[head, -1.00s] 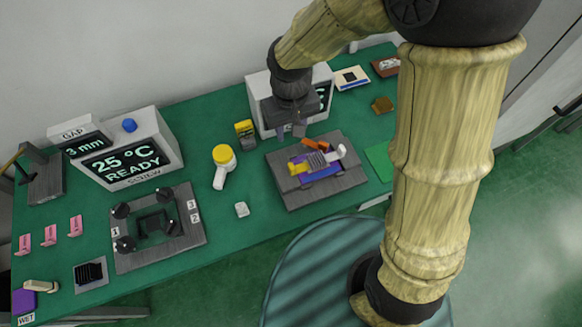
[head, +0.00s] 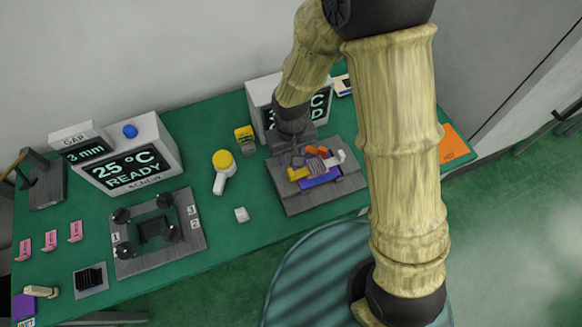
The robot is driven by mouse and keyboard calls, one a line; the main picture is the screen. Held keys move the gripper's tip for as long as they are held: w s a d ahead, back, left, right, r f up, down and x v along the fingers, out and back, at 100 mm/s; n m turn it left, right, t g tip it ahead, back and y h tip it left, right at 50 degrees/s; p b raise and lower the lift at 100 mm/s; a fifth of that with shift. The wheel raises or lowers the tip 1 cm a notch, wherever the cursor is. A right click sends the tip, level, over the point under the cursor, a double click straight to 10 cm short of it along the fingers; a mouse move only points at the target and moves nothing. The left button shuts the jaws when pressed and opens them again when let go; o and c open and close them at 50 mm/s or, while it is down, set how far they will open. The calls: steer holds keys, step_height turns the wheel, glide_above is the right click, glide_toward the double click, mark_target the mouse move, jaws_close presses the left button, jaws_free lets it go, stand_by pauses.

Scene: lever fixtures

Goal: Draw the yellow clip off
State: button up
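The yellow clip (head: 298,174) lies on the left part of a purple block (head: 321,178), which sits on a grey fixture plate (head: 298,203). An orange lever (head: 318,151) and a white lever (head: 338,157) are on the same fixture, behind and to the right. My gripper (head: 291,160) points down just behind the yellow clip, very near it. Its fingertips are small and dark against the fixture. I cannot tell whether they touch the clip or how far apart they are.
A grey display box (head: 262,100) stands close behind my gripper. An orange sheet (head: 452,145) is at right.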

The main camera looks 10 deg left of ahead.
mark_target(291, 172)
step_height(291, 172, down, 9)
steer(key=shift+r+p, duration=0.2)
steer(key=shift+p, duration=0.1)
jaws_close()
